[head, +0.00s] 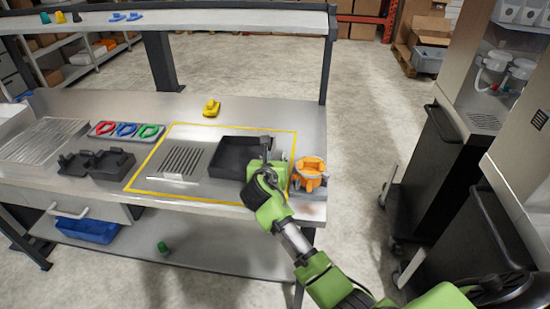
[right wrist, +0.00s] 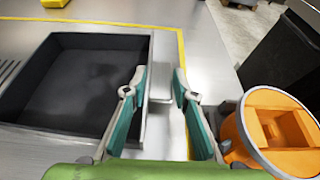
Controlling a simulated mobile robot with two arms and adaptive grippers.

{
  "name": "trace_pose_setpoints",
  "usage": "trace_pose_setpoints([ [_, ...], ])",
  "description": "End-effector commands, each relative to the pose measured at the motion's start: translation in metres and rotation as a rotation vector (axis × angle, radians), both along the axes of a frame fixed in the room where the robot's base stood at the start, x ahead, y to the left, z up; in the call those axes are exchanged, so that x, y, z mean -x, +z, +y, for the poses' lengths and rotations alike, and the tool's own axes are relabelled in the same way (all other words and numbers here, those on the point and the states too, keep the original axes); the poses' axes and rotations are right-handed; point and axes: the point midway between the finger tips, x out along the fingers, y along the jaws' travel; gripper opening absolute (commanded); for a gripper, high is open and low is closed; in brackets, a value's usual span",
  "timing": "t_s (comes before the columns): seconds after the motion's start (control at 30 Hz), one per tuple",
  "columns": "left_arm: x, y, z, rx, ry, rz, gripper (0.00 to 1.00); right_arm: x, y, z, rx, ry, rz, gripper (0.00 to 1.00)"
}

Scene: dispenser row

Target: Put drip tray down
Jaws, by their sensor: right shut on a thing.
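The black, square, open drip tray (head: 232,150) is within the right part of the yellow outline on the steel bench. Its empty inside and right rim show in the right wrist view (right wrist: 75,85). My right gripper (head: 266,166) is at the tray's right side, its teal fingers (right wrist: 163,82) shut on the grey tab handle (right wrist: 160,72) there. The tray looks level and at bench height; I cannot tell whether its underside touches. My left gripper is not in view.
A slotted steel grate (head: 180,162) lies left of the tray. An orange cup-like part (head: 311,170) stands close right of my gripper, near the bench's edge. A yellow object (head: 211,107) stands behind. Coloured rings (head: 125,130) and a dark holder (head: 97,163) are on the left.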

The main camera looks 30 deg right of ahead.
Motion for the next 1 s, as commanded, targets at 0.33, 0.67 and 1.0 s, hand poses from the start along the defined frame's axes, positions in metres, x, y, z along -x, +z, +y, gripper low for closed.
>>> trace_pose_setpoints([
  [0.33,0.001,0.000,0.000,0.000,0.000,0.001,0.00,0.001,-0.002,0.000,0.001,0.000,0.003,0.42],
  [0.67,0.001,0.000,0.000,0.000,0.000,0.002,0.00,0.002,0.000,0.001,0.001,0.000,0.002,0.42],
  [1.0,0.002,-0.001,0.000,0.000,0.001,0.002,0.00,0.042,0.019,0.029,0.000,0.001,0.000,0.42],
])
